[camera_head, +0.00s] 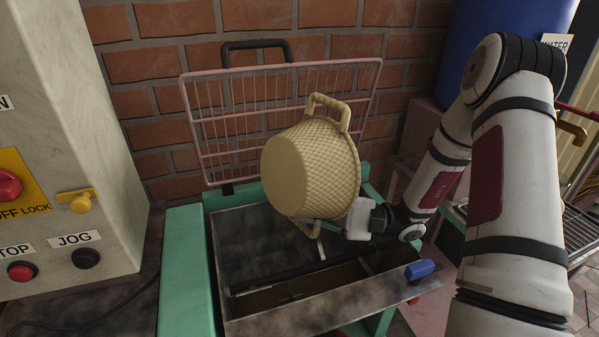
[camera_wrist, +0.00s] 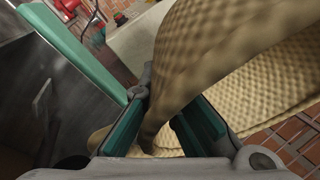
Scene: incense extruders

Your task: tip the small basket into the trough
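The small basket (camera_head: 305,170), pale yellow and woven, hangs in the air over the metal trough (camera_head: 240,240). It is tipped on its side, with its bottom toward the left and front and its mouth turned away to the right. One loop handle points up; the other is low, near my gripper (camera_head: 328,226). In the wrist view, my gripper (camera_wrist: 168,125) has its teal-padded fingers on either side of a part of the basket (camera_wrist: 235,60). The inside of the basket and any contents are hidden. I see no material falling.
A raised pink wire guard (camera_head: 235,110) stands behind the trough against the brick wall. A control box (camera_head: 60,130) with buttons stands at left. A blue handle (camera_head: 420,269) sits at the trough's front right. A blue barrel (camera_head: 490,30) is at back right.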

